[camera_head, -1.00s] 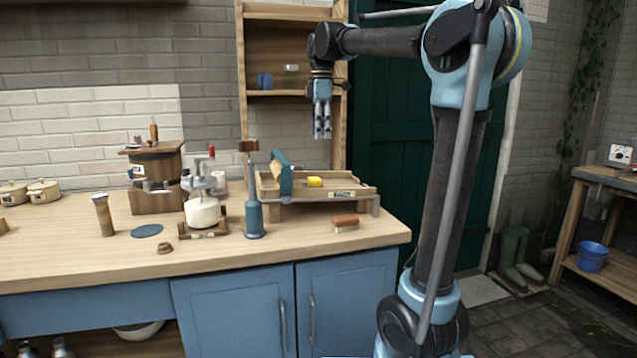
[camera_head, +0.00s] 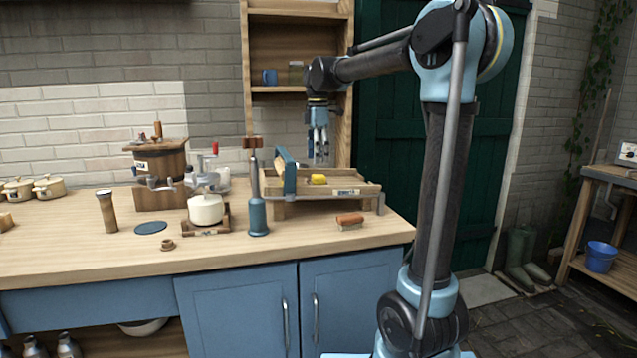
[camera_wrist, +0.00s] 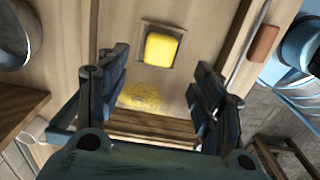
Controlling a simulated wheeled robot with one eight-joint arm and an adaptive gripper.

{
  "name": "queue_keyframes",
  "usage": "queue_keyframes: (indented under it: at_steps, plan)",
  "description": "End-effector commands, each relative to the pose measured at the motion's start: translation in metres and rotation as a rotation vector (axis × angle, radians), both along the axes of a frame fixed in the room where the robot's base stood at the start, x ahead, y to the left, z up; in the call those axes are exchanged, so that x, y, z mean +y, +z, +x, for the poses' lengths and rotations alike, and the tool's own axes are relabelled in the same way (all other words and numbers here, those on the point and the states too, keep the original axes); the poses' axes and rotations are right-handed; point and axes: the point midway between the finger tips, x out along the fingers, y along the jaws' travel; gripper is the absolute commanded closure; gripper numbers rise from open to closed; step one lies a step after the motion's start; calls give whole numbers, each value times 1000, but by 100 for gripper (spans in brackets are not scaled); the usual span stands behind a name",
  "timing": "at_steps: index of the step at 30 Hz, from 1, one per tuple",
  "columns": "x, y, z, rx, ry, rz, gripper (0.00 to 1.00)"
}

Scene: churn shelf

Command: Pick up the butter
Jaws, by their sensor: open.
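The butter (camera_head: 318,179) is a small yellow block on a wooden tray-like stand (camera_head: 350,189) on the workbench. In the wrist view the butter (camera_wrist: 161,49) sits in a square recess in the wood, just beyond the fingers and roughly centred between them. A yellow smear shows on the wood nearer to me. My gripper (camera_head: 318,160) hangs pointing down above the butter, apart from it. In the wrist view my gripper (camera_wrist: 160,92) has its two fingers spread wide with nothing between them.
A blue upright lever part (camera_head: 288,172) stands on the stand left of the butter. A blue pump-like tool (camera_head: 257,200) and a white pot (camera_head: 206,209) are farther left. A brown brush-like block (camera_head: 349,221) lies in front. A wooden shelf (camera_head: 295,55) rises behind.

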Motion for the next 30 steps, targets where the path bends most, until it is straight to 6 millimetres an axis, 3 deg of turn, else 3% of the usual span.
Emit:
queue_keyframes:
  at_steps: [8, 18, 27, 28, 30]
  plan:
    - [-1, -17, 1, 0, -1, 0, 39]
    - [-3, -58, 4, 0, -1, 0, 39]
    - [-3, -63, 3, 0, 0, 0, 39]
    - [-3, -63, 3, 0, 0, 0, 41]
    - [-3, -63, 3, 0, 0, 0, 57]
